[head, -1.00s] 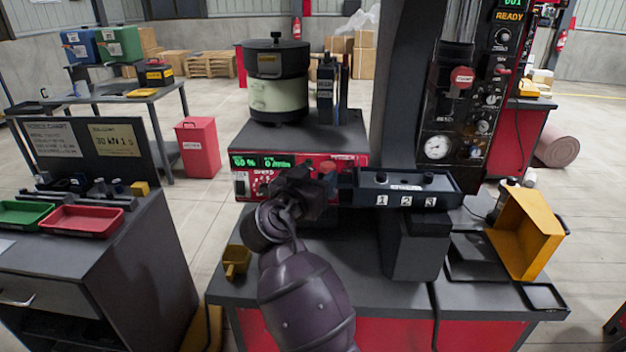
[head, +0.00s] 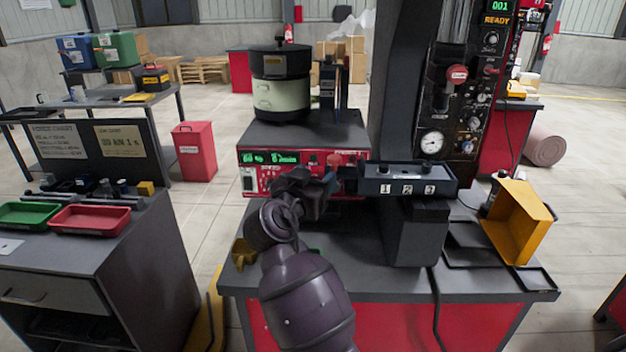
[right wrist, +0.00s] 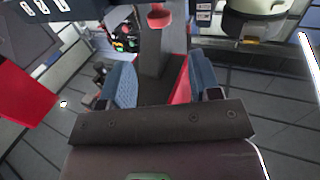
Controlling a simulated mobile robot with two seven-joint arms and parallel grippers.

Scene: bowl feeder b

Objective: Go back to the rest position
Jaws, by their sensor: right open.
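My right gripper (head: 328,181) is in front of the bowl feeder's red control panel (head: 268,172), beside the left end of the dark numbered tray (head: 408,180). In the right wrist view its two blue-padded fingers (right wrist: 160,88) stand apart with nothing between them. The bowl feeder (head: 280,92), a black and pale green drum, stands on its dark base behind the gripper. Part of the control panel is hidden by my right arm. My left gripper does not show.
A yellow bin (head: 520,222) stands at the bench's right end beside flat black trays. A press with a gauge (head: 432,142) rises behind. On the left, a cabinet carries a green tray (head: 28,214) and a red tray (head: 90,219).

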